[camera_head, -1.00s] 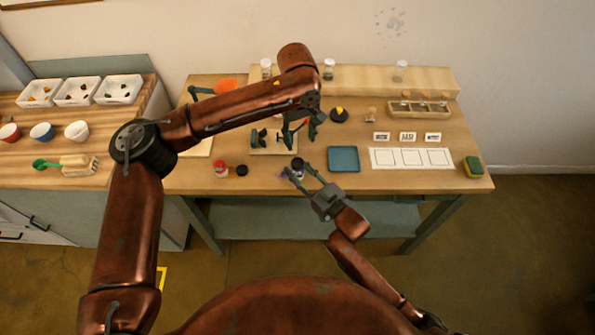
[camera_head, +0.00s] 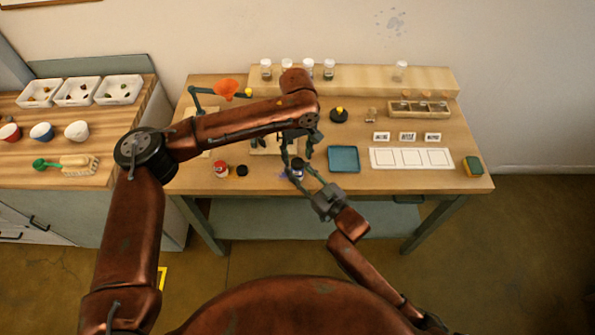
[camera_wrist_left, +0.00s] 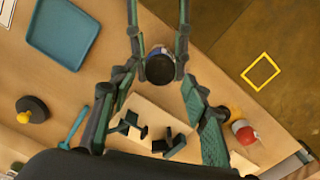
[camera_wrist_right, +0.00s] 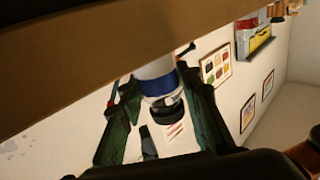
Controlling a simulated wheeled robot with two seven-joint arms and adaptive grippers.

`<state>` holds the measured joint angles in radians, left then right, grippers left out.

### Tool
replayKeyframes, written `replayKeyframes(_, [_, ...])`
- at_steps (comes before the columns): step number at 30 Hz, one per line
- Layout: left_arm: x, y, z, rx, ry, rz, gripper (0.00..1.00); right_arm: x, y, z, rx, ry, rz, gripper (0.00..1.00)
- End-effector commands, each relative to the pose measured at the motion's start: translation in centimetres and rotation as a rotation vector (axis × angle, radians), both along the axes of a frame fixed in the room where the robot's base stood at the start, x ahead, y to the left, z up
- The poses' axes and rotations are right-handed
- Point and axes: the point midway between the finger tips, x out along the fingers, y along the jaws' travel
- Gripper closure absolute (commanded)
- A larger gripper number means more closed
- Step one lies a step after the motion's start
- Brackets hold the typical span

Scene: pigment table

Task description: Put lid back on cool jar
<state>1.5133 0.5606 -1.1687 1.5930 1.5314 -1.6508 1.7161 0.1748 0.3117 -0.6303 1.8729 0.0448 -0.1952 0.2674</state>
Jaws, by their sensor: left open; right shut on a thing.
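The cool jar (camera_head: 297,174), with a blue band, stands near the table's front edge. In the right wrist view the jar (camera_wrist_right: 160,86) shows a dark lid (camera_wrist_right: 170,108) at its mouth; I cannot tell how firmly it sits. The lid's round top (camera_wrist_left: 160,67) shows in the left wrist view. My right gripper (camera_head: 299,171) is shut on the jar's body from the front. My left gripper (camera_head: 297,152) is open and empty, close to the jar on its far side; its fingers are spread either side of the lid in the left wrist view, apart from it.
A red jar (camera_head: 221,171) and a loose black lid (camera_head: 242,170) stand to the left. A blue tray (camera_head: 343,159) lies close on the right. A dark clamp-like stand (camera_wrist_left: 150,132) is near my left gripper. More jars (camera_head: 266,69) stand on the back shelf.

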Motion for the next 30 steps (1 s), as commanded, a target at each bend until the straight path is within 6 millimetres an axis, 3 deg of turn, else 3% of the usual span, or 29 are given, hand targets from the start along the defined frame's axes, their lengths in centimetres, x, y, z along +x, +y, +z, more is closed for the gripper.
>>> replayKeyframes(6, [0.0,0.0,-1.9,0.000,0.000,0.000,0.57,0.0,0.0,-0.1,-0.001,0.003,0.000,1.00])
replayKeyframes(16, [0.0,0.0,-2.2,0.000,-0.001,0.000,0.57,0.0,0.0,-0.2,-0.001,0.003,0.000,1.00])
replayKeyframes(30, [0.0,0.0,-2.2,0.000,-0.001,0.000,0.88,0.0,0.0,-0.2,-0.001,0.003,0.000,1.00])
